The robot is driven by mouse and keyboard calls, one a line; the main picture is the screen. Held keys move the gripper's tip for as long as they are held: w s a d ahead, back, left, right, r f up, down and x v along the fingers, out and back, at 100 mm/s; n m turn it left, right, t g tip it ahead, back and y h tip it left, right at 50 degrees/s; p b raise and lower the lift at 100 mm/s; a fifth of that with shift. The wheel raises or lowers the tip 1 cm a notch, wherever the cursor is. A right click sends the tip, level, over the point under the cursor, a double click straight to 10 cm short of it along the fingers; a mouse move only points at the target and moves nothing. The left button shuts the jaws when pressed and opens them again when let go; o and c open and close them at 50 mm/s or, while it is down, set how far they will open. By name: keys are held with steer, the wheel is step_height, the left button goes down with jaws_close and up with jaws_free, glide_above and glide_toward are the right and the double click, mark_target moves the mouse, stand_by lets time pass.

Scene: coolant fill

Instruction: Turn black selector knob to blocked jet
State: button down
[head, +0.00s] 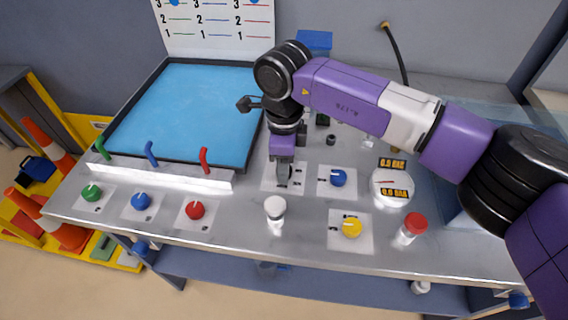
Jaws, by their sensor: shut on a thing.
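My gripper (283,183) points straight down over a white label plate (269,186) in the middle of the steel bench. It is shut on the black selector knob at that plate. The knob itself is mostly hidden by the fingers, so I cannot read which mark it points to. The plate's small markings are partly covered and too small to read.
A blue knob (338,178) and a yellow knob (351,228) sit to the right. A white-capped jar (275,210) stands close in front, a red-capped jar (411,228) farther right. A round gauge (378,190) is behind. A blue basin (180,105) lies left.

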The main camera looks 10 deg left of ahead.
steer(key=m+p, duration=0.1)
steer(key=m, duration=0.5)
steer(key=shift+r+p, duration=0.15)
steer(key=shift+p, duration=0.25)
steer(key=m+p, duration=0.2)
steer(key=m, duration=0.3)
steer(key=shift+m, duration=0.3)
steer(key=m+p, duration=0.2)
steer(key=m, duration=0.3)
steer(key=m+p, duration=0.3)
steer(key=m, duration=0.2)
steer(key=shift+w, duration=0.1)
steer(key=shift+m, duration=0.4)
steer(key=c, duration=1)
jaws_free()
steer(key=shift+o, duration=0.2)
